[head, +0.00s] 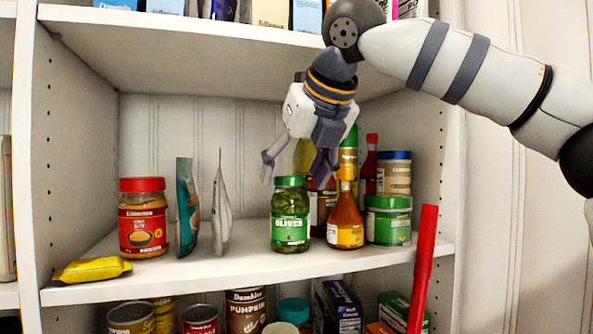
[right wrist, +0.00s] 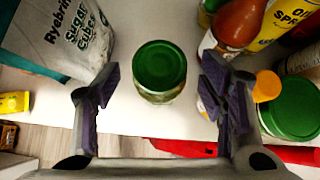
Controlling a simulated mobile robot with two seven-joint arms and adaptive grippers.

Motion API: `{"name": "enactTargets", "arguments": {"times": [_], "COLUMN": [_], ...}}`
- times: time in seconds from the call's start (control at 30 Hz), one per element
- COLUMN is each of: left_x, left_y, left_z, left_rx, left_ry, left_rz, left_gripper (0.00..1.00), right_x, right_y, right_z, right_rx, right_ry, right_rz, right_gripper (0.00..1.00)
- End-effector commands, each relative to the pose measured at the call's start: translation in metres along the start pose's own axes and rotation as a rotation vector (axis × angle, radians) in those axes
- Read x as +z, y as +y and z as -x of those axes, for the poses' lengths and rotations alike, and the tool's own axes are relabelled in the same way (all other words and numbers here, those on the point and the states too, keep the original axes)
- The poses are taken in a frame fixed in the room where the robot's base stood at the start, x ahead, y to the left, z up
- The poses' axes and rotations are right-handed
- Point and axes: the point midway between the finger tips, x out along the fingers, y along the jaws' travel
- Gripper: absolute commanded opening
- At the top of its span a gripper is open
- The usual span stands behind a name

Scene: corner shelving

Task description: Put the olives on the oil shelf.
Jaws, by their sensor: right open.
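The olives (head: 290,229) are a glass jar with a green lid and green label, upright on the middle shelf (head: 190,280) near its front. The jar stands just left of an orange sauce bottle (head: 345,222). My right gripper (head: 296,172) hangs over the jar, pointing down, open and empty. In the right wrist view the green lid of the olives (right wrist: 160,66) shows between the two spread fingers, with a gap on each side. A yellow oil spray container (right wrist: 280,22) stands behind the sauce bottle there. My left gripper is not in view.
A peanut butter jar (head: 142,220), a teal pouch (head: 187,207) and a sugar bag (right wrist: 62,35) stand left of the olives. Green and tan containers (head: 388,220) stand at right. A yellow packet (head: 92,270) lies at the front left edge. The upper shelf (head: 190,32) overhangs.

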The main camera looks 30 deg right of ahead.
Motion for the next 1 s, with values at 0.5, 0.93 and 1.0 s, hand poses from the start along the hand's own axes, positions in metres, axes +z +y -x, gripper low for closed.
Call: {"name": "enactTargets", "arguments": {"times": [0.5, 0.93, 1.0], "left_x": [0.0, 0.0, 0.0], "left_y": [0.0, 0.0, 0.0], "left_z": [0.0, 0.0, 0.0], "left_rx": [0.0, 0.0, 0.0], "left_ry": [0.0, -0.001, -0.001], "left_rz": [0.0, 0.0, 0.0], "left_gripper": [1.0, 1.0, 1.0], "right_x": [-0.043, -0.083, -0.083], "right_y": [0.0, 0.0, 0.0], "right_z": [0.078, 0.117, 0.117], "right_rx": [0.003, 0.0, 0.0], "right_ry": [-0.003, 0.0, 0.001], "right_rz": [0.003, 0.0, 0.0], "right_gripper": [0.64, 0.64, 0.64]}}
